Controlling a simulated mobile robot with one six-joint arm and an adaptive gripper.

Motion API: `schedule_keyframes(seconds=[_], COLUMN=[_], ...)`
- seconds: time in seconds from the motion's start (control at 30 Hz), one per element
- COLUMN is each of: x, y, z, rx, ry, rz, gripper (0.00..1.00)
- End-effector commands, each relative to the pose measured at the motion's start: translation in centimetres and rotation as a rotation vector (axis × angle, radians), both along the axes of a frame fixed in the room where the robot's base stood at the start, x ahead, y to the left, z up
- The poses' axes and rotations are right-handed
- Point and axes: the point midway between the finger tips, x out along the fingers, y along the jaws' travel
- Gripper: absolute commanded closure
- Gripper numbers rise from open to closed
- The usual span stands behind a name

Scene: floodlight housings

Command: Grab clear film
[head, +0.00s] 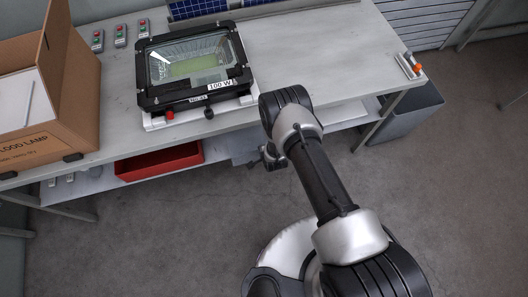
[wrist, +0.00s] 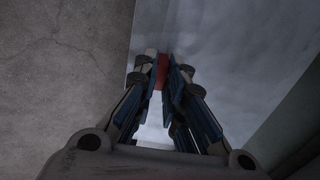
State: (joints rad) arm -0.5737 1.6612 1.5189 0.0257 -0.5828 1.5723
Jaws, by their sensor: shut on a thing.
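My gripper (wrist: 161,78) is shut on a small red piece (wrist: 162,70) between its fingertips in the wrist view. A smooth, grey-blue, cloudy sheet-like surface (wrist: 235,50) lies around and beyond the fingers; it looks like the clear film, and the red piece seems to be at its edge, but I cannot tell for sure whether they are joined. In the head view, my gripper (head: 266,160) is low, at the front edge of the lower shelf, and its fingertips are mostly hidden by my arm. A pale bluish sheet (head: 238,148) shows just left of it.
The floodlight housing (head: 190,65) sits on the white workbench (head: 300,45), above and left of my gripper. A red bin (head: 155,165) is on the lower shelf. An open cardboard box (head: 70,90) stands at left. A grey bin (head: 410,115) is at right. The floor in front is clear.

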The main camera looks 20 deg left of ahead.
Motion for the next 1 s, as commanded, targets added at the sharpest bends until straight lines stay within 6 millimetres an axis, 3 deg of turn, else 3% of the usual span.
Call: schedule_keyframes(seconds=[0.23, 0.27, 0.6, 1.0], x=[0.17, 0.18, 0.20, 0.00], y=[0.09, 0.10, 0.12, 0.00], z=[0.14, 0.15, 0.17, 0.76], rx=[0.002, 0.002, 0.003, 0.003], ry=[-0.003, -0.003, -0.004, -0.005], rz=[0.000, 0.000, 0.000, 0.000], gripper=[1.00, 0.87, 0.66, 0.66])
